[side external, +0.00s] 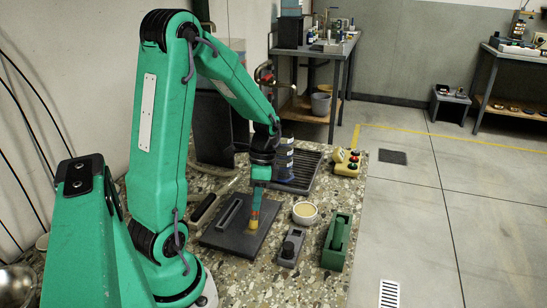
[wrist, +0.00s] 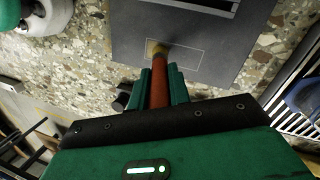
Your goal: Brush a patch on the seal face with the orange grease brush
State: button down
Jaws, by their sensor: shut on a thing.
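The orange grease brush (wrist: 158,85) is held in my gripper (wrist: 160,78), its handle between the two green fingers. Its tan bristle tip (wrist: 156,48) points at the dark flat plate (wrist: 215,65), which I take as the seal face. In the side view the brush (side external: 254,216) hangs nearly upright below my gripper (side external: 259,190), its yellowish end at the plate (side external: 222,240). The tip appears to touch the plate, but I cannot be sure. A thin outline marks part of the plate near the tip. A long raised slotted piece lies on the plate.
Right of the plate stand a white cup with tan contents (side external: 305,213), a grey device with a dark knob (side external: 290,247) and a green holder (side external: 337,242). A black ribbed rack (side external: 302,180) and yellow button box (side external: 347,162) lie behind. Speckled bench shows in front.

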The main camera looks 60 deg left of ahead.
jog(key=shift+w+a, duration=0.15)
jog(key=shift+a, duration=0.05)
dwell(0.4)
jog(key=shift+w+a, duration=0.6)
jog(key=shift+w+a, duration=0.15)
dwell(0.3)
jog(key=shift+w+a, duration=0.55)
jog(key=shift+w+a, duration=0.2)
jog(key=shift+a, duration=0.05)
dwell(0.4)
jog(key=shift+w+a, duration=0.45)
jog(key=shift+d, duration=0.1)
dwell(0.4)
jog(key=shift+s+d, duration=0.55)
jog(key=shift+s, duration=0.1)
